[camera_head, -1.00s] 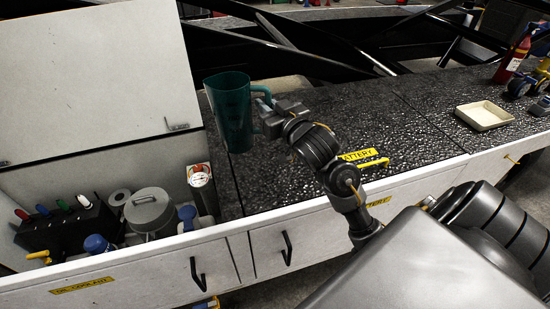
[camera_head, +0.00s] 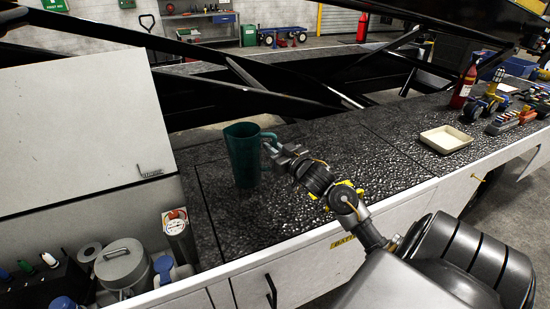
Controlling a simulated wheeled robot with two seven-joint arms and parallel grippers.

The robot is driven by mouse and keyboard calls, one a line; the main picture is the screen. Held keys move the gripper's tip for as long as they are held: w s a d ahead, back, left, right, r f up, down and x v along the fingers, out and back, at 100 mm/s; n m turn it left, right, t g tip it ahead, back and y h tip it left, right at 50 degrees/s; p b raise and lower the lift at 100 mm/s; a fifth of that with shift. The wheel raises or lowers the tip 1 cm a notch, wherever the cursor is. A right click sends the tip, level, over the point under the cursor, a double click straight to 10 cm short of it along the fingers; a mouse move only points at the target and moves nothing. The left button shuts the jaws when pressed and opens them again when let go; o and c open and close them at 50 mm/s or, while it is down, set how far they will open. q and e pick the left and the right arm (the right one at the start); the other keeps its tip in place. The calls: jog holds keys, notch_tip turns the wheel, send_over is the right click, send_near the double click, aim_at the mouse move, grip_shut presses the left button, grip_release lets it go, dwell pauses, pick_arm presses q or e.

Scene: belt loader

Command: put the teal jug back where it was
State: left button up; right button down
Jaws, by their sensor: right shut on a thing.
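The teal jug (camera_head: 244,157) is upright over the dark textured top (camera_head: 300,210) of the belt loader, left of the middle of the view. My right gripper (camera_head: 273,147) is shut on the jug at its handle, on the jug's right side. I cannot tell whether the jug's base touches the top or hangs just above it. My left gripper is not in view.
An open compartment at lower left holds a grey pot (camera_head: 122,264) and a canister (camera_head: 178,232), beside a raised white lid (camera_head: 80,125). A beige tray (camera_head: 446,139), a red bottle (camera_head: 463,86) and toy-like vehicles stand at right. Black beams cross behind. The top between jug and tray is clear.

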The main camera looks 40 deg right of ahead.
jog(key=shift+d+f, duration=0.2)
jog(key=shift+f, duration=0.55)
jog(key=shift+d+f, duration=0.15)
jog(key=shift+f, duration=0.6)
jog(key=shift+d+f, duration=0.2)
jog(key=shift+f, duration=0.55)
jog(key=c, duration=1.7)
grip_release()
jog(key=shift+c, duration=0.2)
jog(key=o, duration=0.3)
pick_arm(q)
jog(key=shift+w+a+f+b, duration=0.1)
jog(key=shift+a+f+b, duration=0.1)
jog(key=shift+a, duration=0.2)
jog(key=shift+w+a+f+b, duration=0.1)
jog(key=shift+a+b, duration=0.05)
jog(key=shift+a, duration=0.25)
pick_arm(e)
jog(key=s+a, duration=0.1)
jog(key=s, duration=1.1)
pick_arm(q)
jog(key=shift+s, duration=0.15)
